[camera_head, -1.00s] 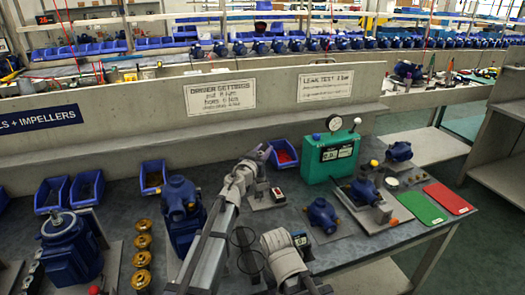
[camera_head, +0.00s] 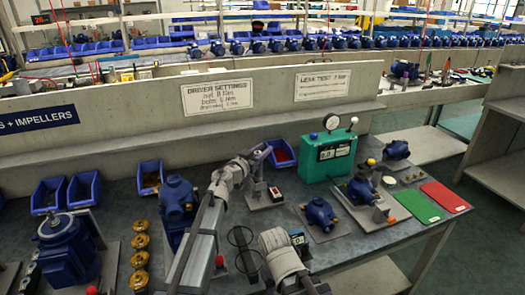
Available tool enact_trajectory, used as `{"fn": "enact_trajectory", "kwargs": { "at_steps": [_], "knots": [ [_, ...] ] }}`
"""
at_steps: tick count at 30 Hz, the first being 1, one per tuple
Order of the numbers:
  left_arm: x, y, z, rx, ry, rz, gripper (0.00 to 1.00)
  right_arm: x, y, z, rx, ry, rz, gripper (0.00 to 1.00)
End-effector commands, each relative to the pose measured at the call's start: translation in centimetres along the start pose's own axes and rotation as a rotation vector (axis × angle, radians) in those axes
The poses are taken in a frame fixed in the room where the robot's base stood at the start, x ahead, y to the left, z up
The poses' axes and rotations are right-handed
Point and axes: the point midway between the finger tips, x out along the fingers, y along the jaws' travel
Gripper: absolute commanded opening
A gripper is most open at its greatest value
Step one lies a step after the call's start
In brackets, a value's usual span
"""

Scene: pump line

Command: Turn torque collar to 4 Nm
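My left arm rises from the bottom of the view, and its gripper (camera_head: 257,154) is at the top of a small stand (camera_head: 263,196) on the bench. The gripper's fingers are small and partly hidden by the wrist, so I cannot tell if they are open or shut. No torque collar or scale can be made out there. A grey part of my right arm (camera_head: 281,254) shows at the bottom centre; its fingers cannot be made out. A small dark device with a lit screen (camera_head: 298,238) is beside it.
A green test box (camera_head: 328,157) with a gauge stands right of the stand. Blue pumps (camera_head: 321,213) sit on grey plates. Green (camera_head: 418,206) and red mats lie at the right edge. Blue bins (camera_head: 84,189) line the back. A driver settings sign (camera_head: 217,96) hangs on the wall.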

Motion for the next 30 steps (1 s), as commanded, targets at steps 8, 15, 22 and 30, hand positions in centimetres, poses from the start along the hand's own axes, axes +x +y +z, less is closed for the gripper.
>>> {"fn": "enact_trajectory", "kwargs": {
  "at_steps": [8, 15, 22, 30],
  "knots": [
    [0.0, 0.0, 0.0, 0.000, 0.000, 0.000, 0.65, 0.0, 0.0, 0.0, 0.000, 0.000, 0.000, 0.50],
    [0.0, 0.0, -0.1, 0.000, 0.000, 0.000, 0.65, -0.1, 0.0, 0.0, 0.000, 0.000, 0.000, 0.50],
    [0.0, 0.0, -1.1, 0.000, 0.000, 0.000, 0.65, -1.1, 0.1, 0.1, 0.000, 0.000, 0.000, 0.50],
    [0.0, 0.0, -4.4, 0.000, 0.000, 0.000, 0.65, -4.4, 0.4, 0.3, 0.000, 0.000, 0.000, 0.50]
  ]
}}
